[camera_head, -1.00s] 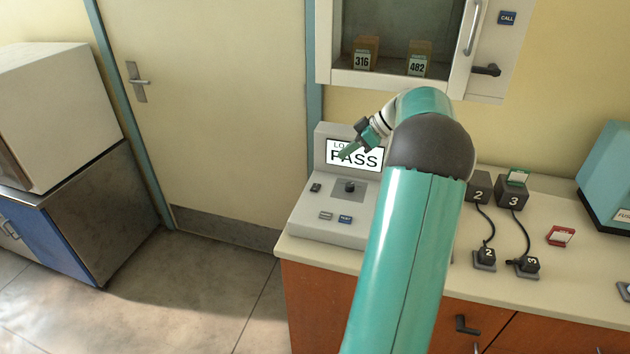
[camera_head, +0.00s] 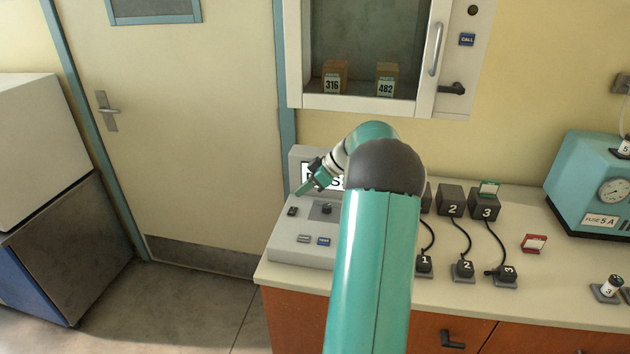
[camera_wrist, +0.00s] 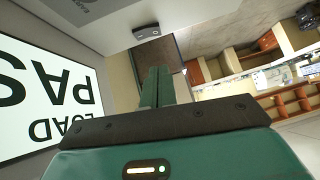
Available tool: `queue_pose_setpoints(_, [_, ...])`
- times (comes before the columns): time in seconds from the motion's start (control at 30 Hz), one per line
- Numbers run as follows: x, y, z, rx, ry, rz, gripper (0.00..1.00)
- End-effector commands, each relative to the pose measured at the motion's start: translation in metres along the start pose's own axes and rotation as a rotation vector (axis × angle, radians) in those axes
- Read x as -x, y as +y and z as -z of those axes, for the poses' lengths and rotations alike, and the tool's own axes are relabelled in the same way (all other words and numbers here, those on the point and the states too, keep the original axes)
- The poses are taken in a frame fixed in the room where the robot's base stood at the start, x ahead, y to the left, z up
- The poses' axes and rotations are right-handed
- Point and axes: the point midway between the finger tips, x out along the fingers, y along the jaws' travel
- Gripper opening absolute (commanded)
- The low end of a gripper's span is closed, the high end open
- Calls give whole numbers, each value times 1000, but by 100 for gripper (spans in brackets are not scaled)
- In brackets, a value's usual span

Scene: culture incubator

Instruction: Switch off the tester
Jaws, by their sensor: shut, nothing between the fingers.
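The tester (camera_head: 283,250) is a grey console at the left end of the counter. Its upright screen (camera_head: 308,176) is lit; in the wrist view the screen (camera_wrist: 45,100) reads LOAD PASS, upside down. A small dark switch (camera_head: 292,211) sits on the console's left side; it also shows in the wrist view (camera_wrist: 146,31). I cannot tell its position. A dark knob (camera_head: 326,208), a grey button (camera_head: 304,239) and a blue button (camera_head: 323,241) are on the same panel. My gripper (camera_head: 301,191) is shut and empty, just above the dark switch and apart from it.
Numbered dark blocks (camera_head: 452,201) with cables stand right of the tester, behind my arm. A red-framed card (camera_head: 534,243) and a teal gauge box (camera_head: 590,185) are further right. A wall cabinet (camera_head: 365,100) hangs above. A door (camera_head: 175,140) is at left.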

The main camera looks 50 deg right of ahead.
Motion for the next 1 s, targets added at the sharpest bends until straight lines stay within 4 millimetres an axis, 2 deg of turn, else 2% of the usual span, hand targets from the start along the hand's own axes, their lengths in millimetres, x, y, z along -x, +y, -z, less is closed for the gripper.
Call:
queue_pose_setpoints(0.1, [-25,-1,1,0,0,3,0])
queue_pose_setpoints(0.3, [-43,0,-22,-2,0,1,0])
queue_pose_setpoints(1.0, [-53,-1,-32,-1,-1,0,0])
